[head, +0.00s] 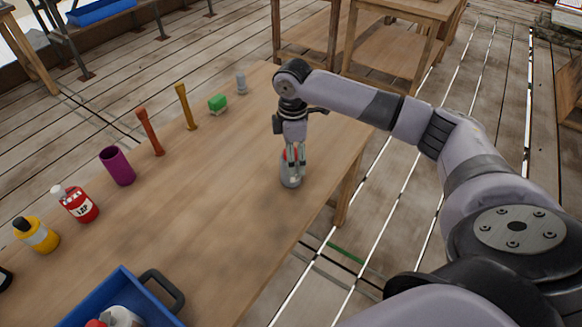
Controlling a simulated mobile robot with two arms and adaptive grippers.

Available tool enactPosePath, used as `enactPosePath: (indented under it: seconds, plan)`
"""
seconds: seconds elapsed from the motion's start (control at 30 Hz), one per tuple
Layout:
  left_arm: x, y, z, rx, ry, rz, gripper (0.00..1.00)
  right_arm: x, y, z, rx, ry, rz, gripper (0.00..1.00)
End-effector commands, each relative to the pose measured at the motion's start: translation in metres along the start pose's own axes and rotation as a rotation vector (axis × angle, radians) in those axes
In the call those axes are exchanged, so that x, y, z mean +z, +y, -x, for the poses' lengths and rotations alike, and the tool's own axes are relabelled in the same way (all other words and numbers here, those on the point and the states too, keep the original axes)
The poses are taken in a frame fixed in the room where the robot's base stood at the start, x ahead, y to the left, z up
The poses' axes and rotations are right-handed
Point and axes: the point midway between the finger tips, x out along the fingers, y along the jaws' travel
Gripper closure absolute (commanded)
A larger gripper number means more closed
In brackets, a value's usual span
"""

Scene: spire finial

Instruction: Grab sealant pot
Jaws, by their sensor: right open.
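A small grey pot with red on its upper part (290,182) stands on the wooden table (200,215) near its right edge; it looks like the sealant pot, but no label shows. My right gripper (293,163) points down over it, open, with its fingers around or just in front of the red top. The fingers hide part of the pot, and I cannot tell whether they touch it. My left gripper is not in view.
A row along the table's left side holds a yellow bottle (38,235), red bottle (80,207), purple cup (117,168), orange tool (150,133), mustard tool (186,108), green block (217,103) and grey cylinder (241,84). A blue bin (122,284) stands in front. The table's middle is clear.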

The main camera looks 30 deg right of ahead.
Motion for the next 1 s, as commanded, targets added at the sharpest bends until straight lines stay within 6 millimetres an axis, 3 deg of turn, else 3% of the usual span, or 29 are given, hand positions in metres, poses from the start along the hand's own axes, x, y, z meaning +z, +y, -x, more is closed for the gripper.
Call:
enactPosePath:
  seconds: [0.37,0.67,1.0]
  plan:
    - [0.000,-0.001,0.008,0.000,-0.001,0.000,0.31,-0.005,-0.004,-0.047,-0.002,-0.001,0.000,0.29]
    - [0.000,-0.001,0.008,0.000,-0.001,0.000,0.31,-0.005,-0.004,-0.052,0.000,0.000,0.001,0.29]
    - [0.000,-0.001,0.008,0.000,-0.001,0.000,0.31,-0.005,-0.004,-0.052,0.000,-0.001,0.000,0.52]
